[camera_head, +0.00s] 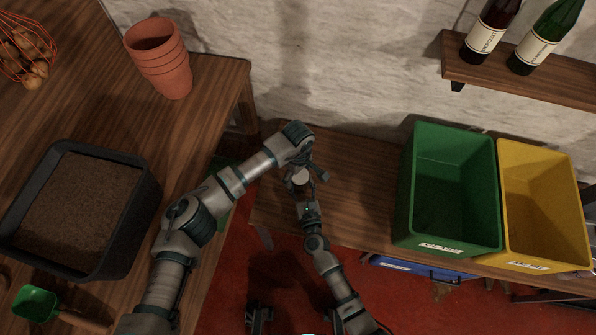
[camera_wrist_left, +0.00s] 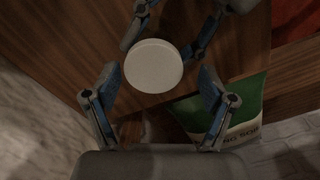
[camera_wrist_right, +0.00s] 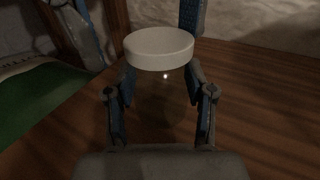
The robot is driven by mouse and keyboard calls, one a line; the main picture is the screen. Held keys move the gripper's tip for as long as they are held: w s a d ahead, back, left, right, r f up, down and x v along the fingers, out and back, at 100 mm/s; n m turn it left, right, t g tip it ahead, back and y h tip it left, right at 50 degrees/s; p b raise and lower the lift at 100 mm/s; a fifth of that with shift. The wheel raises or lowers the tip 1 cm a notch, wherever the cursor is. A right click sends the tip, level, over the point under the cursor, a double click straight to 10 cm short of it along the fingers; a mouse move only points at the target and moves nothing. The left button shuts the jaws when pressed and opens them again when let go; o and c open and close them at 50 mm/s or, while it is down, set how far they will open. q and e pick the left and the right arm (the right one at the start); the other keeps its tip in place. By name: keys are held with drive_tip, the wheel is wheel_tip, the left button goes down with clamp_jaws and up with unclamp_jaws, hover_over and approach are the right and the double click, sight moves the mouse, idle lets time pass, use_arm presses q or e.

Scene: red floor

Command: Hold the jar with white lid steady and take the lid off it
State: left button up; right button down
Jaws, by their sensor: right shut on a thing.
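The jar's white lid (camera_head: 299,177) shows between my two grippers at the left end of the wooden bench. In the right wrist view the lid (camera_wrist_right: 159,48) sits on the clear, dim glass jar (camera_wrist_right: 162,105), which looks upright. My right gripper (camera_wrist_right: 163,78) is shut on the jar, one finger on each side below the lid. My left gripper (camera_wrist_left: 158,72) is open above it, with its fingers spread on either side of the lid (camera_wrist_left: 153,66) and gaps visible. The left arm partly hides the jar in the head view.
A green bin (camera_head: 451,240) and a yellow bin (camera_head: 545,255) stand right on the bench. A green soil bag (camera_wrist_left: 215,108) lies near the jar. The left table holds stacked pots (camera_head: 160,60), a soil tray (camera_head: 125,225) and a green scoop (camera_head: 36,304). A bottle shelf (camera_head: 530,80) hangs upper right.

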sight(299, 175)
use_arm(q)
drive_tip(key=shift+r, duration=0.15)
drive_tip(key=shift+w+d+r, duration=0.1)
drive_tip(key=shift+r, duration=0.2)
use_arm(e)
drive_tip(key=shift+s+a, duration=0.1)
use_arm(q)
wheel_tip(299, 175, up, 3)
drive_tip(key=shift+r, duration=0.5)
drive_tip(key=shift+c, duration=0.4)
drive_tip(key=r+m, duration=0.2)
drive_tip(key=r, duration=0.1)
drive_tip(key=shift+d+m, duration=0.2)
drive_tip(key=shift+m, duration=0.2)
drive_tip(key=shift+f, duration=0.1)
wheel_tip(299, 175, down, 8)
drive_tip(key=shift+r, duration=0.25)
